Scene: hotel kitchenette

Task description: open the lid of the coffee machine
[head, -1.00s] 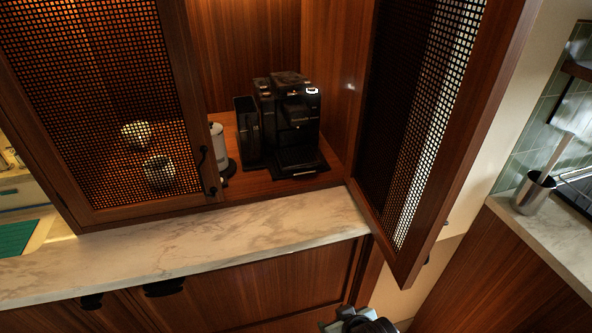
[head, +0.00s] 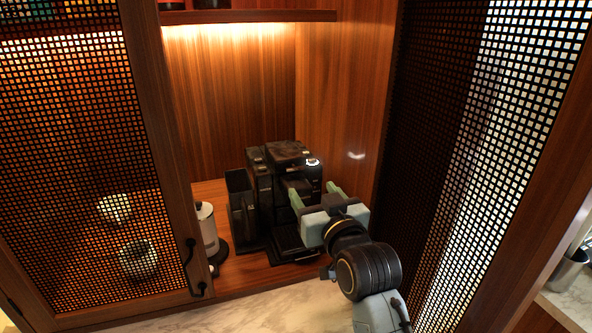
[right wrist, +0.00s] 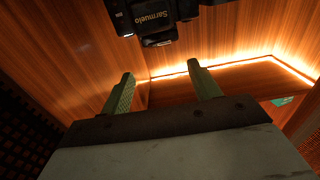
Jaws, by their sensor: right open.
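The black coffee machine (head: 287,170) stands upright on the wooden cabinet floor, its lid closed on top as far as I can see. In the right wrist view the machine (right wrist: 150,18) shows at the top edge with the lettering "Samuelo". My right gripper (head: 316,194) is open and empty in front of the machine's right side, its two green fingers pointing into the cabinet. It hides part of the machine's lower front. In the right wrist view the fingers (right wrist: 162,82) are spread apart with nothing between them. My left gripper is not in view.
The open mesh door (head: 455,130) stands to the right of my arm. A closed mesh door (head: 176,150) covers the left side, with cups behind it. A white canister (head: 207,232) stands left of the machine.

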